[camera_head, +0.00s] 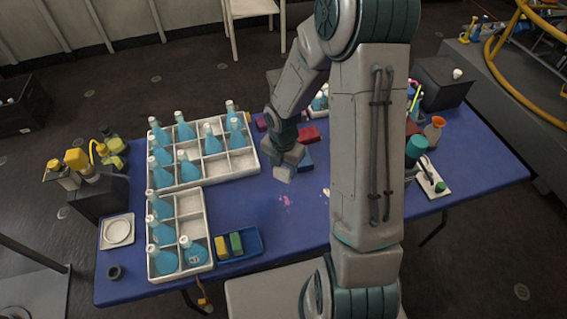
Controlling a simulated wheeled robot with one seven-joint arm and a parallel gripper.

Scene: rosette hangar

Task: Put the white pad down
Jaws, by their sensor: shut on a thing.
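My gripper (289,158) is over the middle of the blue table, pointing down. It is shut on a small pale block at its tips, which looks like the white pad (284,173). The fingers hide part of it, and I cannot tell whether it touches the table. A pink smear (287,201) lies on the table just in front of it, and a small pale spot (326,192) lies to the right, beside my arm.
White divided crates (205,222) with blue bottles stand to the left. A blue tray (250,254) holds a yellow and a green block. Red (310,134) and blue (306,160) items lie close behind and right of the gripper. Bare blue table (255,205) lies in front. My arm hides the centre right.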

